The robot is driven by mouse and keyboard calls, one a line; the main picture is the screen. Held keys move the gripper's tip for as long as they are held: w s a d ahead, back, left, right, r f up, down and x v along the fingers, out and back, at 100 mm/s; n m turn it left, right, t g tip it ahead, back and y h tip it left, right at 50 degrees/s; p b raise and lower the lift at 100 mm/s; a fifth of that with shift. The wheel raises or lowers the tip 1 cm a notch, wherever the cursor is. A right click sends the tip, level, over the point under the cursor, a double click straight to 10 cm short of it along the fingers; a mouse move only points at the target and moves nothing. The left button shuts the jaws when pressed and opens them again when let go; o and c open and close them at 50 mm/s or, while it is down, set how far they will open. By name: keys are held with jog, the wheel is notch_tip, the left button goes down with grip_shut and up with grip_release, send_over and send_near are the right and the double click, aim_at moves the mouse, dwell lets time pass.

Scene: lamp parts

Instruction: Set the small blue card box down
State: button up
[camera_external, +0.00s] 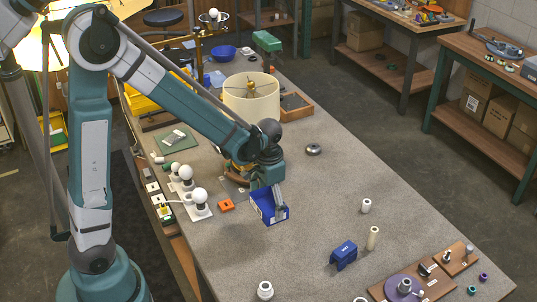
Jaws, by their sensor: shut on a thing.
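The small blue card box (266,212) is a blue, box-like thing with a pale inside, at the middle of the view. My gripper (278,205) points down and is shut on its right side. The box looks tilted. I cannot tell from this one view whether it touches the table or hangs just above it. My arm hides part of the table behind it.
The grey table (310,230) is clear to the right of the box. A cream lampshade (252,97) stands behind. A blue bracket-like piece (344,254) and a beige cylinder (373,238) are at front right.

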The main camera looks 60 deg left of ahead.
jog(key=shift+s+d+f, duration=0.1)
jog(key=shift+d+f, duration=0.05)
jog(key=shift+d, duration=1.2)
jog(key=shift+f, duration=0.1)
send_over(272, 236)
jog(key=shift+f+b, duration=0.45)
jog(key=shift+f, duration=2.4)
jog(key=shift+f, duration=0.1)
jog(key=shift+f+b, duration=0.3)
jog(key=shift+f, duration=1.65)
jog(key=shift+f, duration=0.2)
jog(key=o, duration=0.9)
jog(key=shift+r, duration=0.2)
jog(key=shift+r+p, duration=0.75)
jog(key=shift+r, duration=5.25)
